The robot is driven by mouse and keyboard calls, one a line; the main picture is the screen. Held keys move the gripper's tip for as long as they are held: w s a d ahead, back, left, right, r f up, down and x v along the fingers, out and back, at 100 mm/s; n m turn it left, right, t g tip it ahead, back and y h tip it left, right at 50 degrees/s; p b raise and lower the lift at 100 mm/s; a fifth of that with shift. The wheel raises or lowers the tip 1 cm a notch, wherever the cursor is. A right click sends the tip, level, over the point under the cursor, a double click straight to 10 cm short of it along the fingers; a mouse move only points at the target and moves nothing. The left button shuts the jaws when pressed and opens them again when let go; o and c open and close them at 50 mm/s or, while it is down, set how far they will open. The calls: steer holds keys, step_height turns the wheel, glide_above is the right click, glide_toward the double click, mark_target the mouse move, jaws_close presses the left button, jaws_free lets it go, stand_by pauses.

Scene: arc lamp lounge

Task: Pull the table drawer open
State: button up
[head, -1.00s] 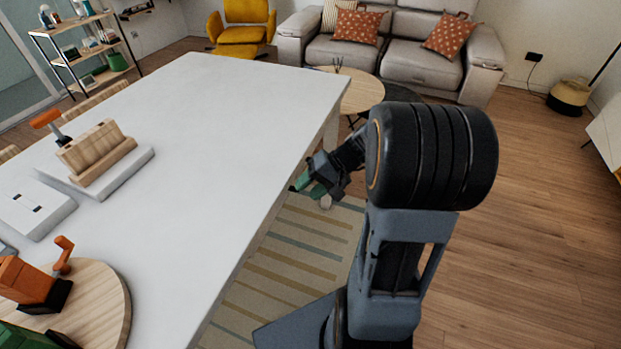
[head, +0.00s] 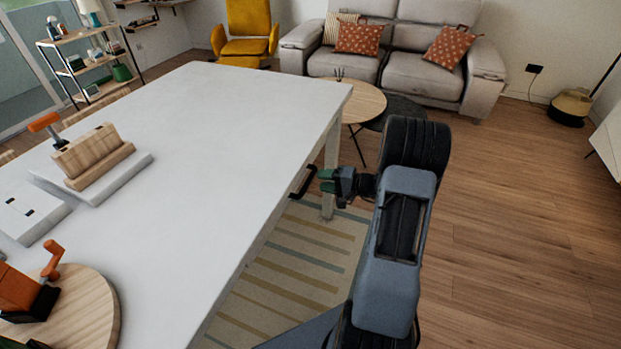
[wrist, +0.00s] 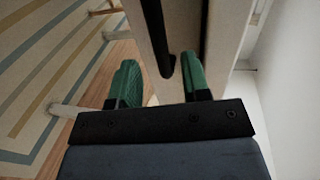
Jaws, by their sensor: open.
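The white table (head: 200,150) fills the left half of the head view. A black bar handle (head: 305,183) sticks out below its right edge, on the side facing my arm. My gripper (head: 325,181) is just right of the handle, below tabletop height, with its green fingertips pointing at it. In the wrist view the two green fingers (wrist: 160,78) are apart, and the dark handle (wrist: 158,42) reaches down between them, closer to the right finger. I see no grip on it. The drawer front is mostly hidden in the head view, under the tabletop.
A table leg (head: 331,170) stands close behind my gripper. A round wooden side table (head: 352,100) and a grey sofa (head: 385,60) are farther back. A striped rug (head: 300,255) lies below. The wooden floor (head: 520,230) at right is clear.

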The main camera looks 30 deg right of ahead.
mark_target(310, 177)
steer(key=shift+x, duration=2.7)
jaws_close()
